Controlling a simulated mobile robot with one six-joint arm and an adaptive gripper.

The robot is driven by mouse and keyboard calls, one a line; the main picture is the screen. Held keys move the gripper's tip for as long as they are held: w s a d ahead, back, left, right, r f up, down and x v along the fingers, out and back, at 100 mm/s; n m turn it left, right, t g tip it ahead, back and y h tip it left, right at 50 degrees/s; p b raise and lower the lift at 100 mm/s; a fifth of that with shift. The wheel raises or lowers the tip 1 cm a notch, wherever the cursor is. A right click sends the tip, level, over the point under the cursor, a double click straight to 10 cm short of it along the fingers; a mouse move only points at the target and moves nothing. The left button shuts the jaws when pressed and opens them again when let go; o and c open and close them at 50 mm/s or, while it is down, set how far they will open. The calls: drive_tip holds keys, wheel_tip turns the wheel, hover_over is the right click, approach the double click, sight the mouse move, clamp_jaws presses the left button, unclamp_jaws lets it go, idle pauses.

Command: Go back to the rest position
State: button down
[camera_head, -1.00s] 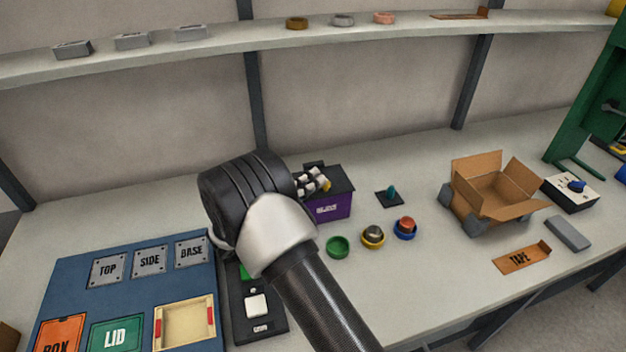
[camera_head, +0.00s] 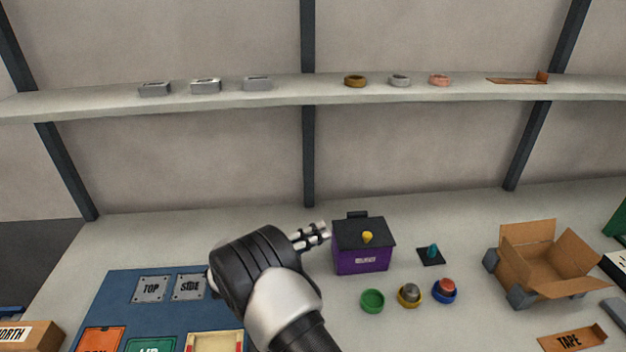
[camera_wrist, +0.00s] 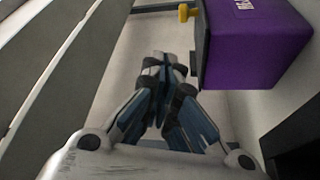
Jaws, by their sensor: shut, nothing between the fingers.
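My gripper (camera_head: 322,233) is shut and empty. In the head view it is held above the bench, just left of a purple box (camera_head: 362,260) with a dark lid and a yellow knob. In the wrist view the gripper (camera_wrist: 158,62) shows its fingers together, with the purple box (camera_wrist: 255,40) to the right and apart from them. My arm hides part of the blue mat (camera_head: 125,290) and the area behind it.
Green (camera_head: 372,300), yellow (camera_head: 410,296) and blue (camera_head: 445,292) rings sit before the purple box. An open cardboard box (camera_head: 545,262) stands at right, near a TAPE piece (camera_head: 572,341). A shelf (camera_head: 290,95) with small blocks and coils runs above the bench.

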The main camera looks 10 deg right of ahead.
drive_tip(key=s+d+r+m+g+y, duration=0.1)
drive_tip(key=s+d+r+g+y, duration=0.6)
drive_tip(key=s+d+r, duration=0.65)
drive_tip(key=s+a+t+y, duration=0.2)
drive_tip(key=s+a+y, duration=0.2)
drive_tip(key=s, duration=0.7)
drive_tip(key=s+a+t+y, duration=0.2)
drive_tip(key=s+a+y, duration=0.2)
drive_tip(key=s+y, duration=0.3)
drive_tip(key=shift+s+n+t, duration=0.3)
drive_tip(key=shift+s, duration=1.75)
drive_tip(key=shift+f, duration=0.1)
